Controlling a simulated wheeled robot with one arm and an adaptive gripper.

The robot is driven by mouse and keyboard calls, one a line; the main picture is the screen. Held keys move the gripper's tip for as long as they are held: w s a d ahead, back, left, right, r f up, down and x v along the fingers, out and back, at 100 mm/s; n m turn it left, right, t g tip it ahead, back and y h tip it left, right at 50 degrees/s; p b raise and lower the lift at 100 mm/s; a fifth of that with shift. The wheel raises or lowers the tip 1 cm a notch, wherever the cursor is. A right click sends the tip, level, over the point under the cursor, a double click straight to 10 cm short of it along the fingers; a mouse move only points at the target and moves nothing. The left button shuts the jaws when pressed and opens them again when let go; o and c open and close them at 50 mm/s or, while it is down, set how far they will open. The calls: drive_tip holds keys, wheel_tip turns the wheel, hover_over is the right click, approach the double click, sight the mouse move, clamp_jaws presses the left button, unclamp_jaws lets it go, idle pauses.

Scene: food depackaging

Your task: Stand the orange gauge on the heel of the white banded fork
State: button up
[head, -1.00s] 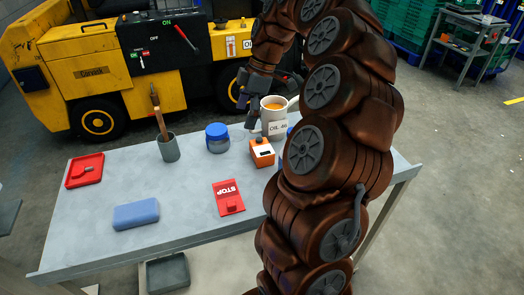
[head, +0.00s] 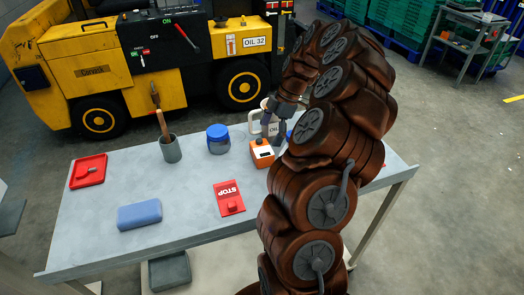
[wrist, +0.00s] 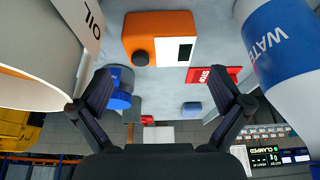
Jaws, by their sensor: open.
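The orange gauge (head: 262,159), a small box with a dark knob and white display, stands on the grey table. It is large at the top of the wrist view (wrist: 158,22). My gripper (wrist: 163,92) is open, with nothing between its fingers. In the head view my gripper (head: 279,132) is just right of the gauge, beside the mug, and partly hidden by my arm. I cannot make out a white banded fork in either view.
A mug marked OIL (wrist: 38,50) stands close at the left, a WATER bottle (wrist: 283,45) at the right. A yellow vehicle (head: 190,62) stands behind.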

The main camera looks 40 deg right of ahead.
sight(263, 148)
drive_tip(key=shift+p+x, duration=1.15)
drive_tip(key=shift+x, duration=2.05)
drive_tip(key=shift+a+f, duration=0.1)
drive_tip(key=shift+f, duration=0.4)
drive_tip(key=c, duration=1.2)
drive_tip(key=shift+w+r, duration=0.1)
wheel_tip(263, 148, up, 10)
drive_tip(key=b, duration=0.3)
